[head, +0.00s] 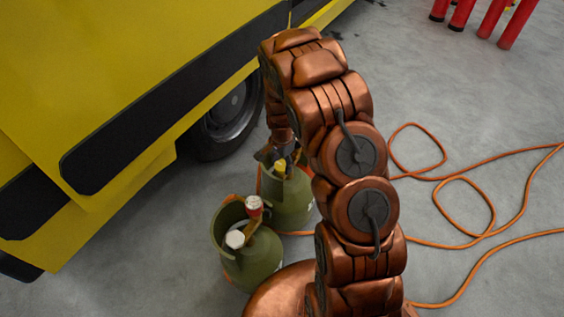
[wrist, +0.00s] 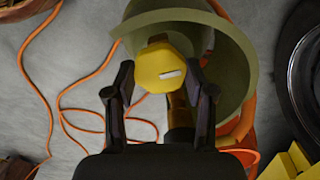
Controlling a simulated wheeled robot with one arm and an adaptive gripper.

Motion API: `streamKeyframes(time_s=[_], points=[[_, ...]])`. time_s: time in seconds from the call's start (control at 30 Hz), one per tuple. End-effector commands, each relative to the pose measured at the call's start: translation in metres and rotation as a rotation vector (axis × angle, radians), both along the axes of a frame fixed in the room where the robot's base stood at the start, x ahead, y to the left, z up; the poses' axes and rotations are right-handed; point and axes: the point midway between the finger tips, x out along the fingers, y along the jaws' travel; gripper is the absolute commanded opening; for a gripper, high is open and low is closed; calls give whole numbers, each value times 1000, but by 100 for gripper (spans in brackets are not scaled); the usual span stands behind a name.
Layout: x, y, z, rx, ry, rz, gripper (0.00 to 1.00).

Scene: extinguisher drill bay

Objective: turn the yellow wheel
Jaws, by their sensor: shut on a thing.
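The yellow wheel (wrist: 158,68) sits on top of an olive-green gas cylinder and has a white mark on its face. It also shows small in the head view (head: 280,166). My gripper (wrist: 160,80) is shut on the wheel, with one finger on each side of it. The green cylinder (head: 290,205) stands upright on the floor, its collar around the wheel. In the head view, my arm hides part of the cylinder and most of the gripper.
A second green cylinder (head: 248,262) with a red-and-white top stands close in front. A yellow vehicle (head: 110,90) with a dark tyre (head: 232,120) is at the left. An orange hose (head: 470,185) loops over the floor at the right. Red posts (head: 490,18) stand at the back right.

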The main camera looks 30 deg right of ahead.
Motion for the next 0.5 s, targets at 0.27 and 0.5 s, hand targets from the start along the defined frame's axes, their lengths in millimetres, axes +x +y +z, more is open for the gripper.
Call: streamKeyframes(time_s=[0.27, 0.5], points=[[0, 0, 0, 0, -1, -12, 19], [0, 0, 0, 0, -1, -12, 60]])
